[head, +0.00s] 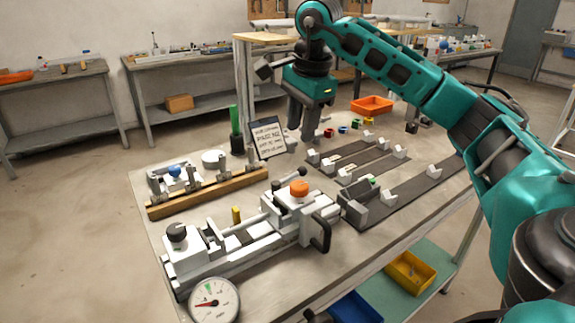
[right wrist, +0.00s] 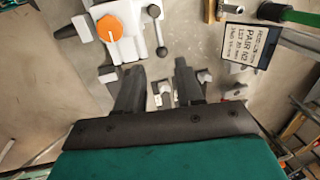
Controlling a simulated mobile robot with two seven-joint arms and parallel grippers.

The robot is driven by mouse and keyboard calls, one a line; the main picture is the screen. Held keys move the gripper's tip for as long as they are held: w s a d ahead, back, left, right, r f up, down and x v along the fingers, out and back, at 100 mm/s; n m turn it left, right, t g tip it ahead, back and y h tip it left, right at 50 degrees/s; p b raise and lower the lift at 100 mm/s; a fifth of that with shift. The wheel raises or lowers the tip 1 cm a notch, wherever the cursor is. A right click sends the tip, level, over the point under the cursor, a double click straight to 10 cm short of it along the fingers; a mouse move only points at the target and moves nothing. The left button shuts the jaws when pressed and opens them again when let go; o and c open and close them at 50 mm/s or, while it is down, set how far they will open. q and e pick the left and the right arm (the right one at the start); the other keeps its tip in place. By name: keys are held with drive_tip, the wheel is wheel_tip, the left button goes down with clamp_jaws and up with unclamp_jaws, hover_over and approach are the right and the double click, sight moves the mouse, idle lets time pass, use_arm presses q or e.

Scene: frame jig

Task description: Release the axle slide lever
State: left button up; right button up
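The metal frame jig (head: 235,240) lies along the front of the bench. Its slide block carries an orange knob (head: 299,187), with a black handle (head: 320,232) at its front right. In the right wrist view the orange knob (right wrist: 112,30) appears beside a ball-ended bar (right wrist: 155,30). I cannot tell which of these is the axle slide lever. My right gripper (head: 303,135) hangs over the back of the bench, behind the jig and apart from it. Its fingers (right wrist: 158,82) are spread with nothing held between them. My left gripper is not in view.
A printed sign (head: 268,138) and a green cylinder (head: 235,121) stand near my right gripper. A wooden rail fixture (head: 210,193) is at left, dark rails with clamps (head: 405,200) at right, and a dial gauge (head: 213,300) in front. An orange bin (head: 372,105) sits behind.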

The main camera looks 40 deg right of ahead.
sight(293, 175)
drive_tip(key=f, duration=0.3)
drive_tip(key=w+f, duration=0.1)
drive_tip(key=f, duration=0.3)
drive_tip(key=w+f+b, duration=0.1)
drive_tip(key=f, duration=0.3)
drive_tip(key=shift+d+f, duration=0.1)
drive_tip(key=shift+f, duration=0.15)
clamp_jaws()
idle(0.9)
